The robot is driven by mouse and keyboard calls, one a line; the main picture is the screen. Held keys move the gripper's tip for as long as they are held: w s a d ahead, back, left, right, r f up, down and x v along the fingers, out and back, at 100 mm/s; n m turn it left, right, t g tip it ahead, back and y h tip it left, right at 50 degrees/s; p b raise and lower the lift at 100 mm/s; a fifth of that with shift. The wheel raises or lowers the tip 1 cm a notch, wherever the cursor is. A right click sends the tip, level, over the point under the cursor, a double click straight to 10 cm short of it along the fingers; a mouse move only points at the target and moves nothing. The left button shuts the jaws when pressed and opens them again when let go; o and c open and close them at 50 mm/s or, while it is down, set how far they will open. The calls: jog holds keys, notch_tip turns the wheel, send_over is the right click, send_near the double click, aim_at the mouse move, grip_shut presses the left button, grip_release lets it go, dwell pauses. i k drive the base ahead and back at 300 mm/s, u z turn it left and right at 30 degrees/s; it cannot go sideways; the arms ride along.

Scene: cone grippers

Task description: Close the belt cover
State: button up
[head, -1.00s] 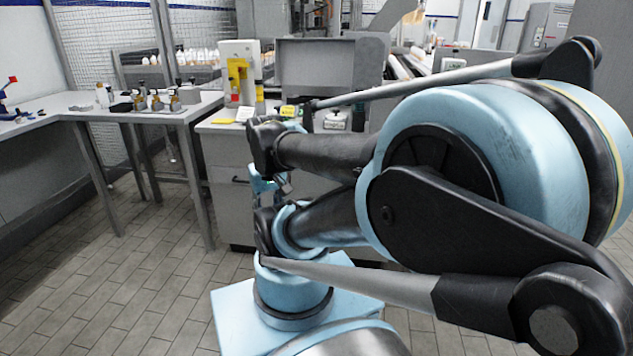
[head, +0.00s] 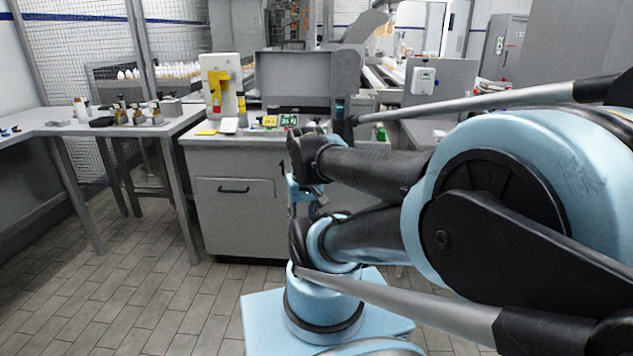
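The belt cover (head: 294,78) appears to be the grey lid standing raised at the back of the grey machine cabinet (head: 232,165). My arm crosses the right half of the head view, in front of the cabinet. The end of my arm is near the cabinet's front, among dark and light blue links. My gripper cannot be made out clearly there, so its fingers and any contact with the cover cannot be told.
A control box (head: 221,85) with yellow and red parts stands left of the cover. Small green-lit displays (head: 289,120) sit on the cabinet top. A side table (head: 60,130) with bottles (head: 138,115) is at the left. Tiled floor (head: 140,290) is clear at lower left.

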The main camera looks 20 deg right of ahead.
aim_at(303, 73)
jog(key=u, duration=1.65)
jog(key=i, duration=0.9)
jog(key=z, duration=2.35)
